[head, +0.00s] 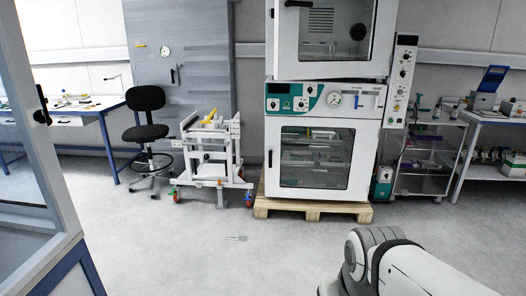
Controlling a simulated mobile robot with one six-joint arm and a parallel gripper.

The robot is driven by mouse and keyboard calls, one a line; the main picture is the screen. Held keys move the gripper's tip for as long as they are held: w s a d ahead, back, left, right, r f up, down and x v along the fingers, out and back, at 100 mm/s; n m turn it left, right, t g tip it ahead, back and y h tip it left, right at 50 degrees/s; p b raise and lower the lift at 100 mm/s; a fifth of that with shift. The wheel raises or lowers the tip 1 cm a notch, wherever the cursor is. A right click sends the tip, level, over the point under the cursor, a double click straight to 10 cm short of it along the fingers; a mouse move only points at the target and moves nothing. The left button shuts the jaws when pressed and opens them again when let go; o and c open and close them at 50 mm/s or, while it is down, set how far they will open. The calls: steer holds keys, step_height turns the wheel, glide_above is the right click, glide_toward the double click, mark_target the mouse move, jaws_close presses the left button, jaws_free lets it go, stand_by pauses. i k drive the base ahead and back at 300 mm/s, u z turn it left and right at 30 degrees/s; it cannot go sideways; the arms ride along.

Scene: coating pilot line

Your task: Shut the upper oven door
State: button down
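The upper oven door (286,58) is at the top centre of the head view, white-framed with a dark window. Its top is cut off by the picture edge. It looks partly open: its frame sits at an angle to the oven body, and a narrow strip of the body shows along its left side. A dark handle (298,3) shows at the very top left of the door. The lower oven door (272,180) below it looks shut. My arm reaches in at the bottom right, well short of the ovens; my gripper is out of view.
The ovens stand on a wooden pallet (312,208). A white wheeled frame (215,160) and a black chair (150,133) stand to the left. A trolley (425,160) and bench (490,120) stand right. The floor ahead is clear.

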mark_target(287, 67)
steer(key=u, duration=0.15)
steer(key=i, duration=3.05)
steer(key=u, duration=0.2)
